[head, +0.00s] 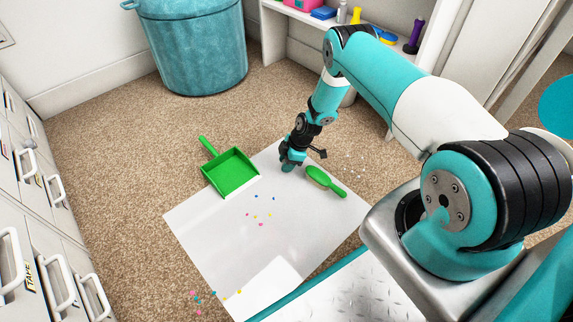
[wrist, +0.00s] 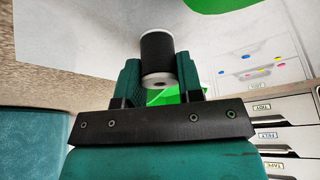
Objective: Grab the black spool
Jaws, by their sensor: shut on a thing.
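The black spool (wrist: 157,47) has a dark winding and pale end faces. In the wrist view it sits between the two dark teal fingers of my gripper (wrist: 158,72), which is shut on it. In the head view my gripper (head: 291,160) points down over the far part of the white sheet (head: 215,232), between the green dustpan and the green brush. The spool cannot be made out there, hidden by the gripper. I cannot tell how high it is held.
A green dustpan (head: 231,173) lies left of my gripper, and a green brush (head: 326,181) lies close on its right. Several bits of coloured confetti lie on the sheet and carpet. Labelled drawers (head: 30,260) stand at left, a teal bin (head: 198,50) behind, and a white shelf (head: 305,22) at the back.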

